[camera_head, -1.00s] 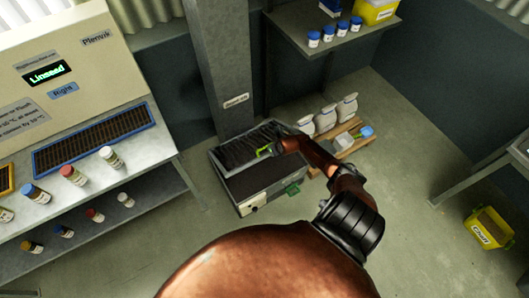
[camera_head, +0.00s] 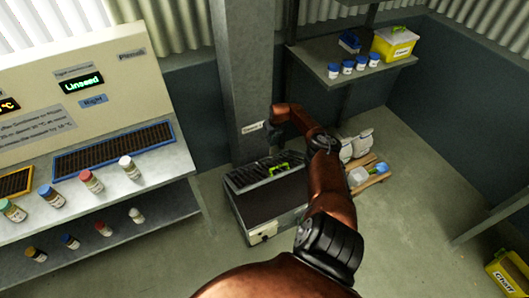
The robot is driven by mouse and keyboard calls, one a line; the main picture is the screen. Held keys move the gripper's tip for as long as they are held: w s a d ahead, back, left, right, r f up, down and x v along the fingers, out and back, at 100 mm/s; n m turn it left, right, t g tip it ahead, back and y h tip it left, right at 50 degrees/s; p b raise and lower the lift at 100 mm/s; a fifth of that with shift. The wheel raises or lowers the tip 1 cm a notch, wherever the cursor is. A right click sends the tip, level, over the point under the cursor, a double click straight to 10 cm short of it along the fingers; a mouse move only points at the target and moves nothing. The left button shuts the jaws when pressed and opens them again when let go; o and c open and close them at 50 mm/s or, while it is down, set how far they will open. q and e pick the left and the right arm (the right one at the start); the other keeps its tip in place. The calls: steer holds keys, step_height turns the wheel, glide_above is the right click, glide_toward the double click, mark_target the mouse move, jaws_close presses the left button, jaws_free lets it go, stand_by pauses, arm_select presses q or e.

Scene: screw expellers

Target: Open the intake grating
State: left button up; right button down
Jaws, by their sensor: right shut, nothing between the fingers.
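A low box-shaped unit on the floor by the grey column has a dark slatted grating (camera_head: 246,174) at its back and a plain dark top panel (camera_head: 268,206) in front. A bright green handle-like part (camera_head: 284,168) shows at the grating's right side. My right gripper (camera_head: 275,153) points down just above the grating's back edge, close to the green part. It is shut and holds nothing. Whether it touches the grating cannot be told. My right arm hides the unit's right side. My left gripper is not in view.
The grey column (camera_head: 240,70) stands right behind the unit. White sacks (camera_head: 360,142) stand to the right on a wooden pallet. A bench (camera_head: 180,165) with coloured-cap bottles and framed gratings is at left. Floor at right is clear up to a yellow bin (camera_head: 506,272).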

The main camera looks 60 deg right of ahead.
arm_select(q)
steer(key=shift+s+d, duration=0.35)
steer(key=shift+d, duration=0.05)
arm_select(e)
steer(key=shift+s+d+f, duration=0.2)
steer(key=shift+d+f, duration=0.35)
steer(key=shift+d, duration=0.15)
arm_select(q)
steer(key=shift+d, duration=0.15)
